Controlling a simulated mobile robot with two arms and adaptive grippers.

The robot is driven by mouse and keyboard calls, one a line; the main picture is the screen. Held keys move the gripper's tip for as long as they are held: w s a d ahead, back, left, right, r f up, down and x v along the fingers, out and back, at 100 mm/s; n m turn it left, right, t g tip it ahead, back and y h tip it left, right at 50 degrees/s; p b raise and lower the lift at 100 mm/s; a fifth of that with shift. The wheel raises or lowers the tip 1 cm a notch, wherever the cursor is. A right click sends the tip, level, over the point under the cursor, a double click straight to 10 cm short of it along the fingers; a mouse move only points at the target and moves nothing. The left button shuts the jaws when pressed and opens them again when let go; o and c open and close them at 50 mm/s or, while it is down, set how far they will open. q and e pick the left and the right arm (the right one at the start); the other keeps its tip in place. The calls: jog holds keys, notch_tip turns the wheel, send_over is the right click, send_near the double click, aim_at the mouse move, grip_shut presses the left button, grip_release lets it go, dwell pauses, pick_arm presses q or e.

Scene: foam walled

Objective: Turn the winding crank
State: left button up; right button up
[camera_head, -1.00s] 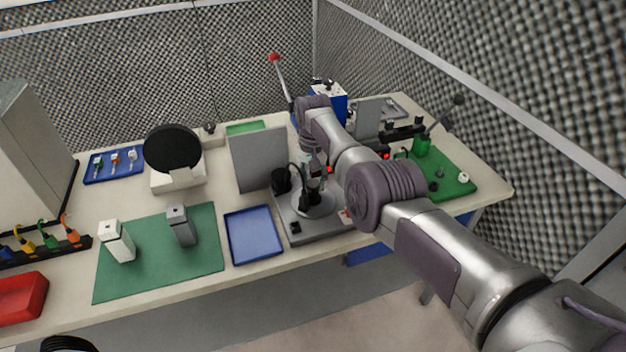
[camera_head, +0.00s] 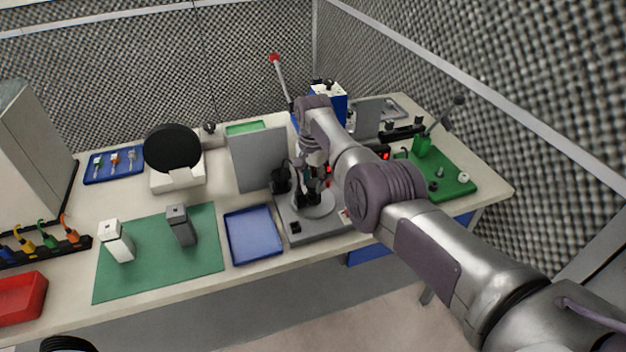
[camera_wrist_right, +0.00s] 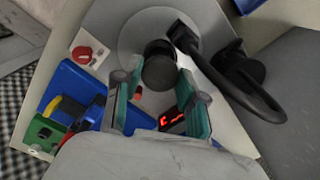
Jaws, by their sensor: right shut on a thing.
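The winding crank shows as a black knob (camera_wrist_right: 160,68) over a round grey disc (camera_wrist_right: 128,38) in the right wrist view. My right gripper (camera_wrist_right: 158,95) has its two green-lined fingers on either side of the knob and is shut on it. In the head view the right gripper (camera_head: 316,184) reaches down over the grey base (camera_head: 318,228) of the device; my arm hides part of it. A black post with a curved black tube (camera_wrist_right: 240,75) stands beside the disc. My left gripper is not clearly in view.
A grey upright panel (camera_head: 258,160) stands behind the device. A blue tray (camera_head: 253,236) lies to its left, then a green mat (camera_head: 150,262) with two small blocks. A red knob (camera_wrist_right: 84,54) and a red lit display (camera_wrist_right: 172,117) are near the gripper. A green board (camera_head: 452,184) lies right.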

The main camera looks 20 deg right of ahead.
jog(key=shift+m, duration=6.5)
jog(key=shift+m+b, duration=0.4)
jog(key=shift+m, duration=1.8)
jog(key=shift+m+b, duration=0.4)
jog(key=shift+m, duration=1)
jog(key=shift+m+b, duration=1.4)
jog(key=shift+m, duration=0.2)
jog(key=o, duration=1.1)
